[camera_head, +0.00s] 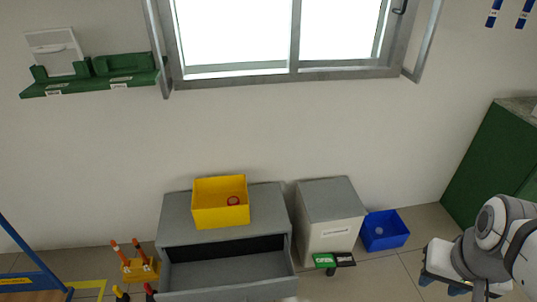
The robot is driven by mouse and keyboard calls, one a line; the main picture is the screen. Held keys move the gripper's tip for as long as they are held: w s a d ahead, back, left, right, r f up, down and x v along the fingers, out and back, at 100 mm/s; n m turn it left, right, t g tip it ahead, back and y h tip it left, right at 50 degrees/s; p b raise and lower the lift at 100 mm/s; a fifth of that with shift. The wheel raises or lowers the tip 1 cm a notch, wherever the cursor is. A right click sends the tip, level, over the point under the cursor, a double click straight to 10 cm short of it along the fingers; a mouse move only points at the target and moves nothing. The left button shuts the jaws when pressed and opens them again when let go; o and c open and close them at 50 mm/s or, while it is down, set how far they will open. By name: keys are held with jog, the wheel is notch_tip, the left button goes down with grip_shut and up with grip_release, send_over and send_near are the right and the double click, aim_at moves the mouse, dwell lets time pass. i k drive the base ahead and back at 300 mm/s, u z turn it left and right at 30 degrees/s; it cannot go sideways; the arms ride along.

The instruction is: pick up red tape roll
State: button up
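A red ring that looks like the red tape roll (233,200) shows in the yellow bin (208,219), toward its right side. The bin's front wall may hide the lower part of the roll. The bin stands on top of a grey cabinet (263,202). My arm shows at the lower right, and my gripper (445,287) is low there, far to the right of the bin and apart from it. Its fingertips are small and unclear, so I cannot tell whether it is open or shut.
The grey cabinet's drawer (225,273) is pulled out and looks empty. A white-sided cabinet (331,226) and a blue bin (385,230) stand to its right. An orange tool holder (139,271) stands at left. A green cabinet (497,160) is at far right.

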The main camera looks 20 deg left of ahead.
aim_at(233, 200)
jog(key=u, duration=1.55)
jog(key=i, duration=1)
jog(key=z, duration=0.05)
